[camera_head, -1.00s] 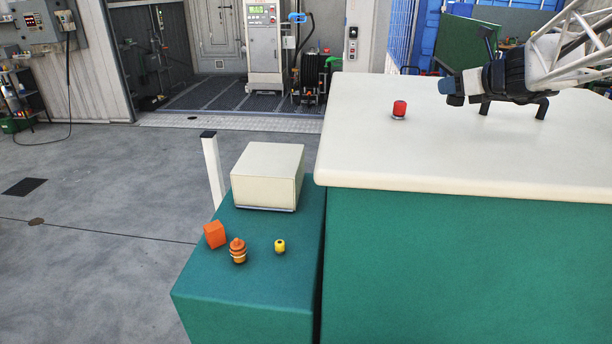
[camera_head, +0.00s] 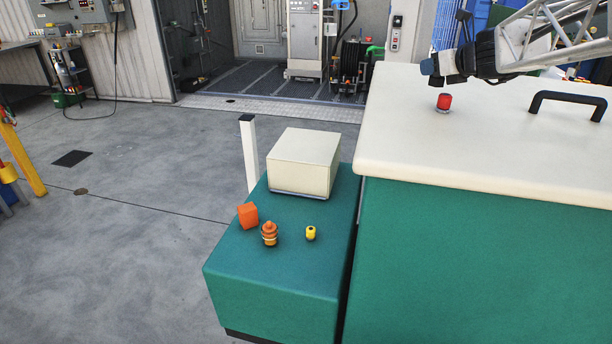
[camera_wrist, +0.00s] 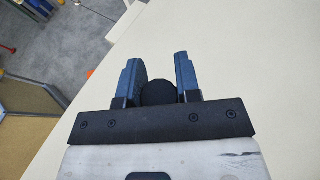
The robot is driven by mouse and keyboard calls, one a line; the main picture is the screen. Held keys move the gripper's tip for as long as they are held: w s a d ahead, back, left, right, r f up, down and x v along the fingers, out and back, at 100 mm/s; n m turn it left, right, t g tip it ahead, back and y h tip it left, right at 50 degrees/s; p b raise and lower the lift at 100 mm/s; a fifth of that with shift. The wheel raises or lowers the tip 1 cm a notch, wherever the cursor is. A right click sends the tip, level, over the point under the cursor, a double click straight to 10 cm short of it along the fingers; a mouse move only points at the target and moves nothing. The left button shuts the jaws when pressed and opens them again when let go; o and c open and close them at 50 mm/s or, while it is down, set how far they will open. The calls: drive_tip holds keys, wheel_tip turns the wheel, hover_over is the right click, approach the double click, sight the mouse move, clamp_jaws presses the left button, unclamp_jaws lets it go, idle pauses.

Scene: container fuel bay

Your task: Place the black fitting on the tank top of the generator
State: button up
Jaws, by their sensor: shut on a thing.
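My gripper (camera_head: 428,66) is above the cream top of the generator (camera_head: 480,150), near its far left edge. In the wrist view my gripper (camera_wrist: 158,78) is shut on the black fitting (camera_wrist: 158,93), whose round dark end shows between the two blue fingers. In the head view the fitting cannot be told apart from the dark gripper. The lower green box (camera_head: 270,280) adjoins the generator's left side; I cannot tell which surface is called the tank top.
A red knob-like piece (camera_head: 444,102) stands on the cream top, with a black handle (camera_head: 568,97) to the right. The lower box holds a cream box (camera_head: 303,160), an orange cube (camera_head: 248,215), an orange ringed fitting (camera_head: 269,234) and a yellow piece (camera_head: 311,233). Its front is clear.

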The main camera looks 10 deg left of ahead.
hover_over(374, 94)
drive_tip(key=shift+f, duration=0.85)
drive_tip(key=s+a+f, duration=0.2)
drive_tip(key=a+f, duration=0.2)
drive_tip(key=a, duration=0.8)
drive_tip(key=s+a+f, duration=0.7)
drive_tip(key=a+f, duration=0.2)
drive_tip(key=a, duration=0.2)
drive_tip(key=s+a+f, duration=0.7)
drive_tip(key=a+f, duration=0.3)
drive_tip(key=a, duration=0.1)
drive_tip(key=s+d+f+m+t+h, duration=0.2)
drive_tip(key=d+f+m+h, duration=0.2)
drive_tip(key=d+f, duration=0.45)
drive_tip(key=s+d+f+m+h, duration=0.2)
drive_tip(key=s+d+f+h, duration=0.1)
drive_tip(key=d, duration=0.3)
drive_tip(key=s+d+f+m+h, duration=0.3)
drive_tip(key=s+d+f, duration=0.2)
drive_tip(key=s+d, duration=0.1)
drive_tip(key=s+d+f+m+h, duration=0.3)
drive_tip(key=s+d+f, duration=0.1)
drive_tip(key=d, duration=0.3)
drive_tip(key=shift+s+d+h, duration=0.35)
drive_tip(key=shift+s+h, duration=0.05)
drive_tip(key=shift+w, duration=0.1)
